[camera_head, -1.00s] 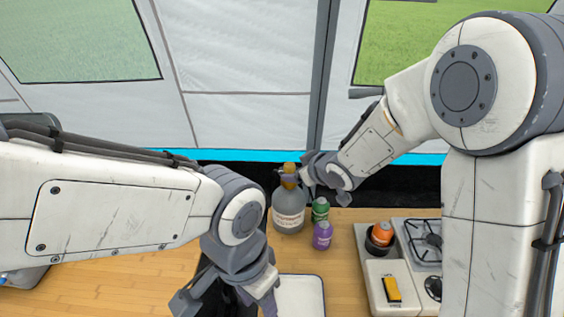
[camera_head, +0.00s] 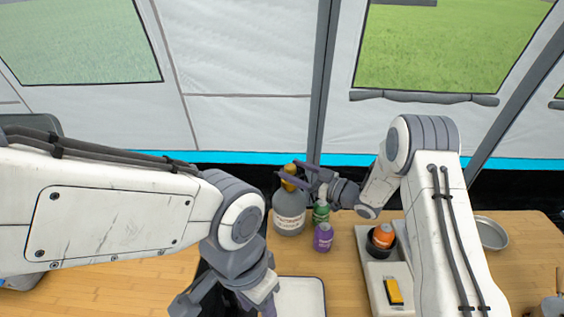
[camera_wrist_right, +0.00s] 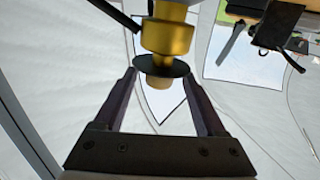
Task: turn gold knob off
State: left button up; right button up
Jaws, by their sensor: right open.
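The gold knob (camera_head: 289,176) sits on top of a grey bottle (camera_head: 289,213) with a pale label, standing on the wooden table. In the right wrist view the gold knob (camera_wrist_right: 167,40) shows close up, with a dark disc below it. My right gripper (camera_head: 292,172) is open, with its purple fingers reaching in from the right at the knob's height. In the wrist view its fingers (camera_wrist_right: 160,85) are spread to either side below the knob; contact cannot be told. My left gripper (camera_head: 225,305) is low in front of the bottle, its tips partly cut off by the frame edge.
A green can (camera_head: 321,213) and a purple can (camera_head: 323,238) stand just right of the bottle. A stove unit (camera_head: 372,266) with an orange can (camera_head: 383,235) and a yellow switch (camera_head: 394,291) is farther right. A white board (camera_head: 300,295) lies in front.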

jog(key=p+x, duration=0.1)
jog(key=x, duration=0.3)
jog(key=shift+w+a, duration=0.25)
jog(key=shift+a, duration=0.1)
grip_shut()
